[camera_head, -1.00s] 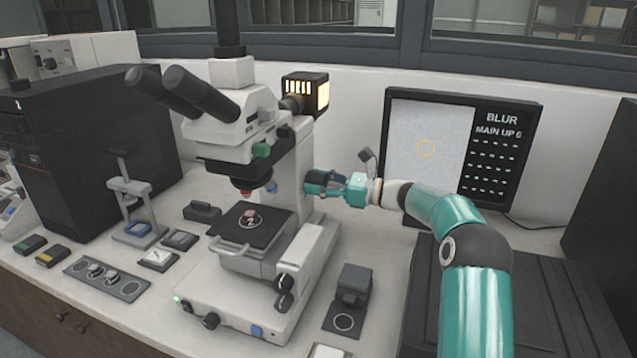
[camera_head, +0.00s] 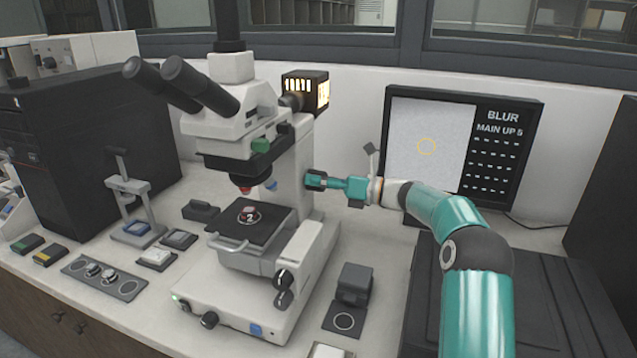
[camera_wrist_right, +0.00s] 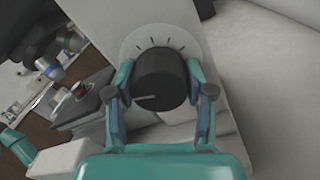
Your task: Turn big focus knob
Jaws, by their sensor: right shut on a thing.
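The big focus knob (camera_wrist_right: 160,80) is a black round knob with a light pointer line, in front of a pale dial with tick marks on the microscope's side. My right gripper (camera_wrist_right: 162,92) is shut on it, one finger on each side. In the head view, my right gripper (camera_head: 318,181) reaches the right side of the microscope column and mostly hides the knob. The white microscope (camera_head: 240,125) stands upright on the bench. The screen (camera_head: 430,140) reads "BLUR" and "MAIN UP 5" and shows a grey field with a yellow circle. My left gripper is not in view.
A sample marked 2 (camera_head: 249,215) sits on the black stage (camera_head: 262,232). Smaller dark knobs (camera_head: 284,288) are low on the microscope's side. A small press (camera_head: 132,200) is at the left.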

